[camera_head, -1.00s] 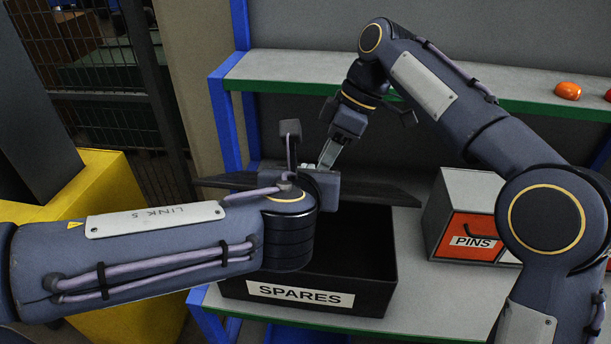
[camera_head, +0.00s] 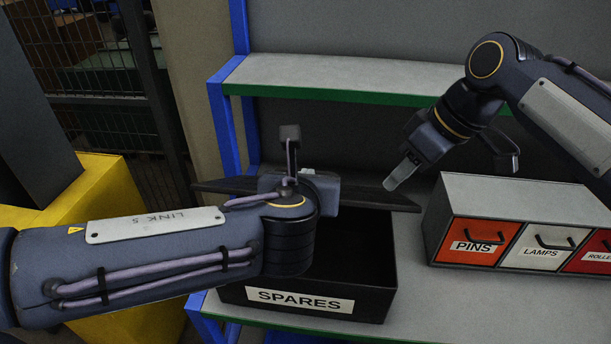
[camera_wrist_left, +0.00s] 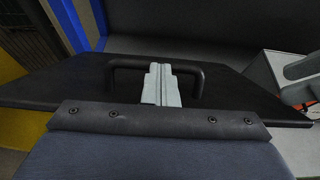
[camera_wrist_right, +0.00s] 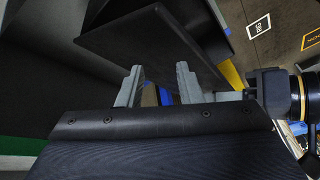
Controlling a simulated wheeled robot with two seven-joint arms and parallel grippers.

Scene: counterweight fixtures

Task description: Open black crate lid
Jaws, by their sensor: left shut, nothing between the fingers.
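The black crate (camera_head: 376,303), labelled SPARES, stands on the bench with its top open and its dark inside showing. Its black lid (camera_head: 371,196) is raised along the crate's back side, seen nearly edge-on in the head view. In the left wrist view the lid (camera_wrist_left: 75,84) carries a bar handle (camera_wrist_left: 130,68). My left gripper (camera_wrist_left: 162,84) is shut, its fingertips in front of the handle's middle; contact is unclear. Its fingers are hidden in the head view. My right gripper (camera_head: 393,183) is open and empty near the lid's right end; the lid (camera_wrist_right: 140,48) also shows beyond its fingers.
A drawer unit (camera_head: 520,195) labelled PINS and LAMPS stands right of the crate. A shelf (camera_head: 330,80) with a green edge runs above and behind. A blue post (camera_head: 222,125) and a yellow block (camera_head: 95,195) are at the left. Bare bench lies in front of the drawers.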

